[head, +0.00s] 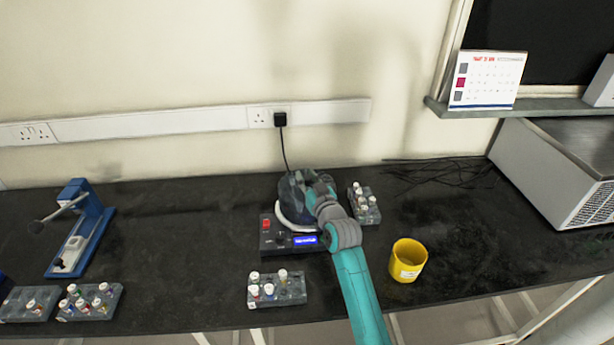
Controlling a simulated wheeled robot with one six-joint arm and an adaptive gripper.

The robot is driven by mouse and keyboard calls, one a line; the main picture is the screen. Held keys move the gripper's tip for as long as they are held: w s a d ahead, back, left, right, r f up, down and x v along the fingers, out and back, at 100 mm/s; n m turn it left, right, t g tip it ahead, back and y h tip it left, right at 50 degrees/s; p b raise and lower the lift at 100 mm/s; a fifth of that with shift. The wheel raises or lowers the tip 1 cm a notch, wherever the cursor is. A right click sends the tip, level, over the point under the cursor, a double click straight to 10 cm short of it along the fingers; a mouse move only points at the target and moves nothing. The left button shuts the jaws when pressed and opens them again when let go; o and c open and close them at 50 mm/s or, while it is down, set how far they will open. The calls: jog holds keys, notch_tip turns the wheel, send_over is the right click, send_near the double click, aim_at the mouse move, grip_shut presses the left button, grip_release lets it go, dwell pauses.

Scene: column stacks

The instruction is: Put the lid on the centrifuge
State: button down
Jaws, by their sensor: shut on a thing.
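The centrifuge (272,243) stands on the black bench in the middle of the head view, with a red button, a lit blue display and a white curved rim. A dark grey-blue rounded lid (292,190) shows over its top. My gripper (318,190) is shut on the lid, above the back of the centrifuge. My arm comes in from the lower right and covers the right side of the lid and centrifuge. The fingertips are hard to make out. I cannot tell whether the lid touches the white rim.
Tube racks stand right of the centrifuge (371,212), in front of it (290,293) and at the front left (103,309). A yellow cup (408,260) is to the right. A blue stand (88,225) is at left, a grey box (560,165) at far right. Cables lie behind.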

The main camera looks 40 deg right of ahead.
jog(key=shift+f, duration=0.1)
dwell(0.3)
jog(key=shift+c, duration=1.6)
grip_release()
jog(key=shift+r, duration=3)
